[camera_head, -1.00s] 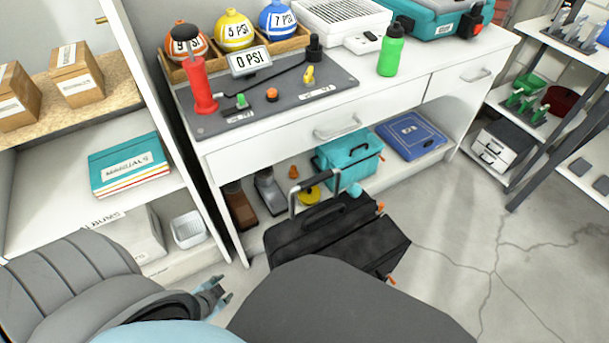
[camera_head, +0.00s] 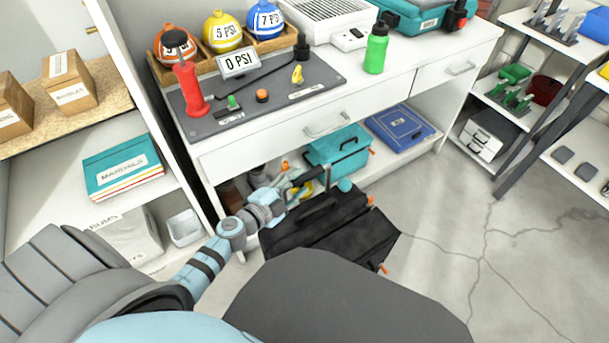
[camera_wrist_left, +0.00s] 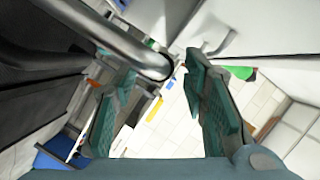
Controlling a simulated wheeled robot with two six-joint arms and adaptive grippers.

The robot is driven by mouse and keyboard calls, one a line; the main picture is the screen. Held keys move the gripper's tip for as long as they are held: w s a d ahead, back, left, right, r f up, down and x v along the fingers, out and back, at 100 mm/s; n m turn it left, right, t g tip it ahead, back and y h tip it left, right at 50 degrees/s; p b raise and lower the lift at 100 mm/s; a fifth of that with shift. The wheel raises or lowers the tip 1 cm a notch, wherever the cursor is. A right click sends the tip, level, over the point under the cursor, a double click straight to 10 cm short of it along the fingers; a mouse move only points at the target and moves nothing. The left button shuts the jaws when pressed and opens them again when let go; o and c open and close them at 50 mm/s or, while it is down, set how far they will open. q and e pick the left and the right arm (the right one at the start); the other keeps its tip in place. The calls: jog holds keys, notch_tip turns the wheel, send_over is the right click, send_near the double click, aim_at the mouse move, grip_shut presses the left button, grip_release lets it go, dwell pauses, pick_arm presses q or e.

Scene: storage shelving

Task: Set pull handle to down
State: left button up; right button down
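The black bag (camera_head: 335,228) stands on the floor in front of the white workbench. Its grey pull handle (camera_head: 308,177) is raised above the bag's top, partly hidden by my left gripper (camera_head: 290,190). In the left wrist view, the handle (camera_wrist_left: 105,32) comes in large from the upper left, and its rounded corner lies at the gap between my left gripper's (camera_wrist_left: 160,72) two teal fingers. The fingers are apart; I cannot tell whether they touch the handle. My right gripper is not in view.
The workbench (camera_head: 265,150) rises behind the bag, with a teal toolbox (camera_head: 338,146) and blue case (camera_head: 400,130) on its lower shelf. A white shelf unit with manuals (camera_head: 122,168) stands left. The floor (camera_head: 460,235) right of the bag is clear.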

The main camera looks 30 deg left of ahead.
pick_arm(q)
jog(key=x, duration=0.3)
jog(key=shift+w+f+b, duration=0.15)
jog(key=shift+w+b, duration=0.1)
jog(key=shift+b, duration=0.1)
grip_shut()
